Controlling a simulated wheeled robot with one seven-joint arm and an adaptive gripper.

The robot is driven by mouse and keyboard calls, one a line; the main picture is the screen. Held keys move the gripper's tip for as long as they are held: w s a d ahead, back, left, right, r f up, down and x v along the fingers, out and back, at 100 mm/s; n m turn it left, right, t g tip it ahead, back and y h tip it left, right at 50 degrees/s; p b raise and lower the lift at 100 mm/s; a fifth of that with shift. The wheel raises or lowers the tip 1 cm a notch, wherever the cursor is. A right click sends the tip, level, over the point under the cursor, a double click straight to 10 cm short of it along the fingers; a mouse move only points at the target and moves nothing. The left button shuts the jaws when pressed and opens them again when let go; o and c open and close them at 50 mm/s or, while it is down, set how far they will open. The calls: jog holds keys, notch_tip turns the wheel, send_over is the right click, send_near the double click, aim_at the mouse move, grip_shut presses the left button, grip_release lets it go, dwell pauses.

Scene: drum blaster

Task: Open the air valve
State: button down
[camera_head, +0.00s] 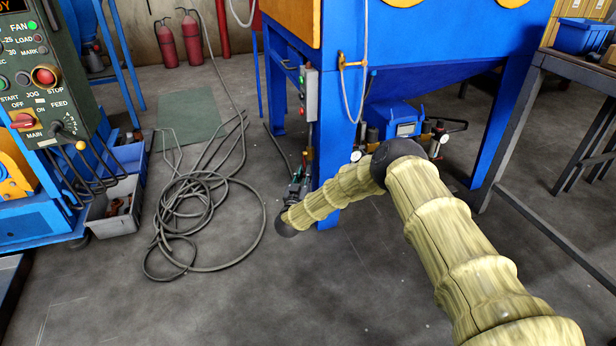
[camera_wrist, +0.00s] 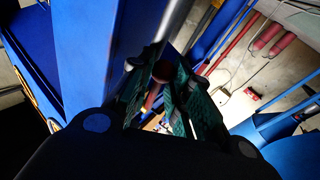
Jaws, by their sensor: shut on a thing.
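My gripper (camera_head: 299,180) is low beside the front leg of the blue blasting cabinet, at the pipe fittings below the grey control box. In the wrist view my gripper (camera_wrist: 162,75) has its two dark green-lined fingers closed in around a small reddish-brown part, which I take to be the air valve (camera_wrist: 153,97). The fingers and shadow hide most of it, so the angle of its handle cannot be told. In the head view the gripper and wrist cover the lower fittings.
The blue cabinet (camera_head: 400,45) stands just right of the gripper. A coiled hose (camera_head: 190,215) lies on the floor to the left. A green control console (camera_head: 50,70) and a grey bin (camera_head: 115,207) are farther left. A metal-legged table (camera_head: 510,140) is at right.

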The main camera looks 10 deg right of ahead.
jog(key=shift+w+a+r+m+t+h+b, duration=0.15)
jog(key=shift+w+a+m+t+h+b, duration=0.05)
jog(key=shift+w+m+t+h+b, duration=0.55)
jog(key=shift+w+r+h, duration=0.15)
jog(key=shift+r+h, duration=0.1)
jog(key=shift+r, duration=0.1)
jog(key=c, duration=1.6)
grip_release()
jog(key=shift+r, duration=0.1)
jog(key=shift+o, duration=0.2)
jog(key=v, duration=1.2)
jog(key=shift+d, duration=0.1)
